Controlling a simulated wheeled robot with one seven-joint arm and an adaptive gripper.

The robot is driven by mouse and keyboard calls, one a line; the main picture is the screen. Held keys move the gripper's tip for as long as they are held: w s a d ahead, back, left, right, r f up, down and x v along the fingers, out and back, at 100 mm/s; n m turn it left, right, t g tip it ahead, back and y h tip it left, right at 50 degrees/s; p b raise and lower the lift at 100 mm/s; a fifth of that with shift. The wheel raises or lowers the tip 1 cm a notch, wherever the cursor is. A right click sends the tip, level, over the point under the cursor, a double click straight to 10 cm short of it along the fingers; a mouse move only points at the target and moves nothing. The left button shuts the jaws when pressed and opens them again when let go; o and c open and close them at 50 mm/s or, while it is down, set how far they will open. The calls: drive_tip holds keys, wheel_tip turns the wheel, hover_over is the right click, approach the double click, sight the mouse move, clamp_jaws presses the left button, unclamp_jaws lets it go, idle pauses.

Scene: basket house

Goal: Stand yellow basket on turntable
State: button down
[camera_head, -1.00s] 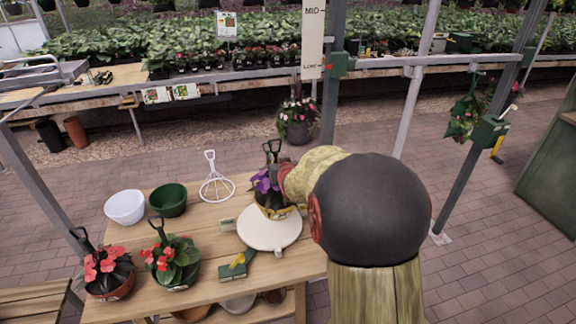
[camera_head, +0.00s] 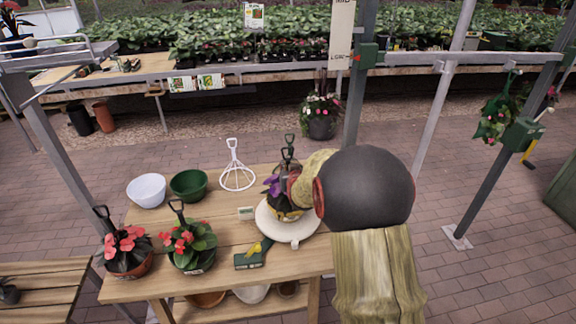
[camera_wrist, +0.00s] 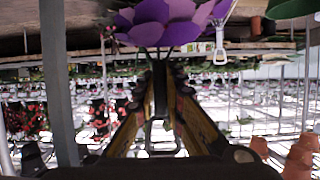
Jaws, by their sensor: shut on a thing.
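The yellow basket (camera_head: 287,214) holds a plant with purple flowers and has a black hanger on top. In the head view it is over the round cream turntable (camera_head: 268,228), on or just above it; I cannot tell if they touch. My gripper (camera_wrist: 160,70) is shut in the wrist view, apparently on the basket's black hanger, with purple petals (camera_wrist: 165,22) just beyond the fingertips. In the head view my arm hides most of the gripper and the basket's right side.
On the wooden table stand a white bowl (camera_head: 147,190), a green bowl (camera_head: 188,185), a white hanger (camera_head: 237,168) and two red-flowered baskets (camera_head: 125,253) (camera_head: 188,245). A green box with a yellow part (camera_head: 252,256) lies before the turntable. A grey post (camera_head: 358,85) rises behind.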

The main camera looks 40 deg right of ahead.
drive_tip(key=shift+r, duration=0.3)
drive_tip(key=shift+f, duration=0.1)
drive_tip(key=c, duration=2.3)
unclamp_jaws()
drive_tip(key=shift+f, duration=0.25)
drive_tip(key=o, duration=0.4)
